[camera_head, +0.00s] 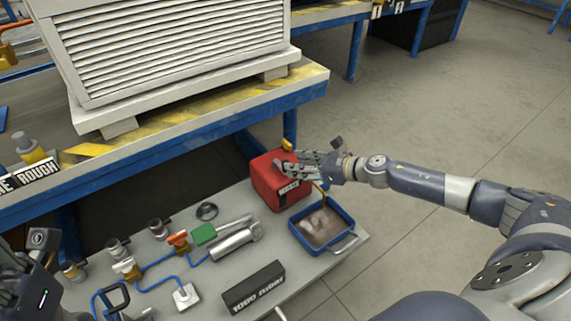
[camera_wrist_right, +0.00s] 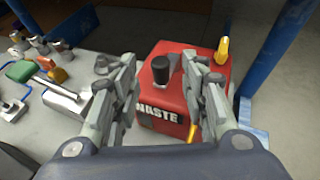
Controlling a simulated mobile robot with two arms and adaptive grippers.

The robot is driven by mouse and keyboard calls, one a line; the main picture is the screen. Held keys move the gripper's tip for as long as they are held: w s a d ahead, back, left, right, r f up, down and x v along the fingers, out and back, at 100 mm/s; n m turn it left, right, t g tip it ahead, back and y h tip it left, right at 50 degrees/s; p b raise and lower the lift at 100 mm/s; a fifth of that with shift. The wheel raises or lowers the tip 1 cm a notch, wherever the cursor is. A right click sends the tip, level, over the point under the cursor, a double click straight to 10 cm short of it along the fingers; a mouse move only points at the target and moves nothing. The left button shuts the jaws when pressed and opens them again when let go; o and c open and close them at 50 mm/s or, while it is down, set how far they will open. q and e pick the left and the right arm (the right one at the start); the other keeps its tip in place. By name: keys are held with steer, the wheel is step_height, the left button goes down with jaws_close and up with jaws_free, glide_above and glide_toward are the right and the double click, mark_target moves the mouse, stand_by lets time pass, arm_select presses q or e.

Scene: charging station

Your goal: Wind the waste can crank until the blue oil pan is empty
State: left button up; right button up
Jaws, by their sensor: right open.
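The red waste can (camera_head: 266,184) stands on the grey bench; its WASTE label shows in the right wrist view (camera_wrist_right: 160,128). The crank's black knob (camera_wrist_right: 160,70) and grey arm are on top of the can. My right gripper (camera_head: 284,164) is open over the can; in the right wrist view its fingers (camera_wrist_right: 162,75) stand on either side of the knob, and contact is not clear. The blue oil pan (camera_head: 300,240) sits right of the can with brownish liquid in it. A yellow tube (camera_head: 322,196) runs down toward the pan. My left gripper (camera_head: 35,275) is partly visible at lower left.
Valves, blue hoses and a green-handled tool (camera_head: 204,234) lie on the bench left of the can. A black label block (camera_head: 254,288) is at the front. A blue-framed table (camera_head: 200,130) with a large louvred unit (camera_head: 175,45) stands behind. Floor on the right is clear.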

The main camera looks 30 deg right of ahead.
steer(key=shift+b+x, duration=0.5)
steer(key=shift+x, duration=2.25)
steer(key=shift+c, duration=0.6)
jaws_close()
